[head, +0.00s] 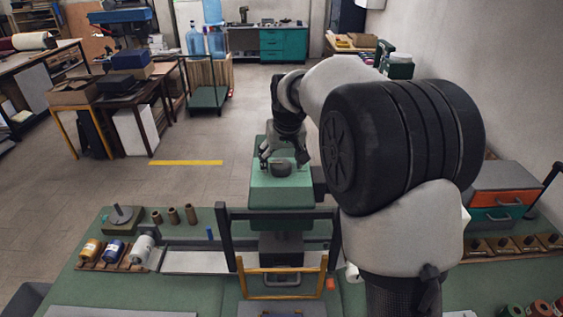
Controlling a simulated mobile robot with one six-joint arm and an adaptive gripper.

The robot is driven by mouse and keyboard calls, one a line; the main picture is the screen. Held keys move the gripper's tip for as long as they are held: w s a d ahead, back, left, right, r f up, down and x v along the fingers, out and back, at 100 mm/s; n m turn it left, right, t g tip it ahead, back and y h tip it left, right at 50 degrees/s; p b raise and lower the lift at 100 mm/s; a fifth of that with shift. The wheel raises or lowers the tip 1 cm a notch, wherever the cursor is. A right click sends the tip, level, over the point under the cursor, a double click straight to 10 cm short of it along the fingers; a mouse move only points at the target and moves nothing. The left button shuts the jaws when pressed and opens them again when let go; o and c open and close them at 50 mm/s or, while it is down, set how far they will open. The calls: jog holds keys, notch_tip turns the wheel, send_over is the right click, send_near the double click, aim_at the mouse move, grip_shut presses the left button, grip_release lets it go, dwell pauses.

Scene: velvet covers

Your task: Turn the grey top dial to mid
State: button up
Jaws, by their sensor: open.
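The grey top dial (280,167) is a small dark grey knob on top of the green machine head (283,197), near the middle of the head view. My gripper (279,158) points down at the dial, with its fingers apart on either side of it. I cannot tell whether the fingers touch the dial. Any pointer or marks on the dial are too small to make out.
A green bench spans the front. Spools of thread (113,249) and brown cones (173,215) stand at left. A yellow frame (282,284) is in front of the machine. A grey and orange toolbox (503,190) sits at right.

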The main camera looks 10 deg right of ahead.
jog(key=shift+w+f, duration=0.15)
jog(key=shift+f, duration=0.3)
jog(key=c, duration=1.1)
jog(key=shift+o, duration=0.2)
